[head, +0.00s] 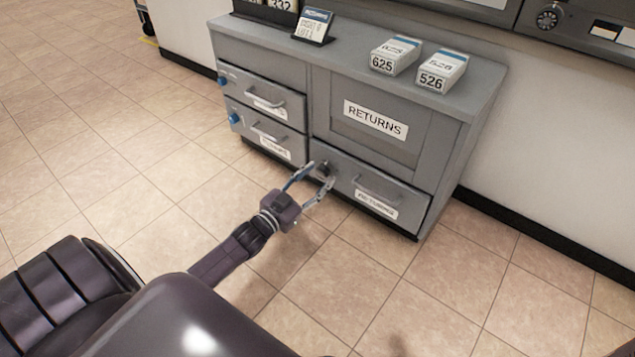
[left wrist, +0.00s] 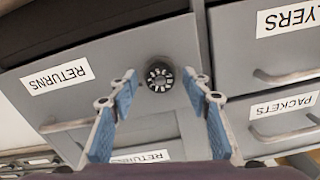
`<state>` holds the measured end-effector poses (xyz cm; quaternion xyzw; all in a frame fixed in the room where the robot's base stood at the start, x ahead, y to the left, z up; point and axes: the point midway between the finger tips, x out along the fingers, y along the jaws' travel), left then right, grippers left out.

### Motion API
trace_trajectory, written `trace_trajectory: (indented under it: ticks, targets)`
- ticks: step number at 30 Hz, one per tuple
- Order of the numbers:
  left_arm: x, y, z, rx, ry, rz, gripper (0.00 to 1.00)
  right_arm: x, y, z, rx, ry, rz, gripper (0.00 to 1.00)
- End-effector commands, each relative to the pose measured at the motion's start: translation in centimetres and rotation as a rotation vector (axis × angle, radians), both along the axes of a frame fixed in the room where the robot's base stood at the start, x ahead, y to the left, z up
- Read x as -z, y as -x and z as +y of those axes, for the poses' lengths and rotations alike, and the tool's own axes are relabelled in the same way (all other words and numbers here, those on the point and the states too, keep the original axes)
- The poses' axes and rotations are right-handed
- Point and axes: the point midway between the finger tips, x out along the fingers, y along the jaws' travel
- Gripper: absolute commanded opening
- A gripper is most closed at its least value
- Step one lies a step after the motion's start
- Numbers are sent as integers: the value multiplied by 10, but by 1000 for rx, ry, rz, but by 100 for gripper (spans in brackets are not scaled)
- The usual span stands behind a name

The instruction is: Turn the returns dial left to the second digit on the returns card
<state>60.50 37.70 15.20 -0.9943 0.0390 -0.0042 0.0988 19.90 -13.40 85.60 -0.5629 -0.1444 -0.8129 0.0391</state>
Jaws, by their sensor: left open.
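The returns dial (head: 322,171) is a small dark round knob at the upper left of the lower right drawer, which bears a returns label. In the left wrist view the dial (left wrist: 159,76) shows white digits around its rim, too small to read surely. My left gripper (head: 311,178) is open, its two fingers pointing at the dial from either side. In the left wrist view its blue-padded fingers (left wrist: 168,84) spread wide around the dial's line, and contact cannot be told. The returns card (head: 313,25) seems to be the small tilted sign on the cabinet top; its digits are unreadable. My right gripper is not in view.
The grey cabinet (head: 290,50) has two left drawers with blue knobs and a large returns panel (head: 375,119). Two white boxes, marked 625 (head: 395,56) and 526 (head: 442,71), stand on top. The returns drawer handle (head: 378,187) sticks out right of the dial. The tiled floor in front is clear.

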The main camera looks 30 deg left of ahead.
Motion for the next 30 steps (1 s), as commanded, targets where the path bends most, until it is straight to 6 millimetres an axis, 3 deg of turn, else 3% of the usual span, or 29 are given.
trace_trajectory:
  ticks: [10, 21, 30]
  targets:
    - [0, -4, 0, 0, -1, 1, 43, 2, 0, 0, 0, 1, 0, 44]
    - [0, -4, 0, 0, 0, 1, 3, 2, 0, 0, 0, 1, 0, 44]
    - [-2, -4, -1, 1, 39, 4, 2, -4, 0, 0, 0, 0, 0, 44]
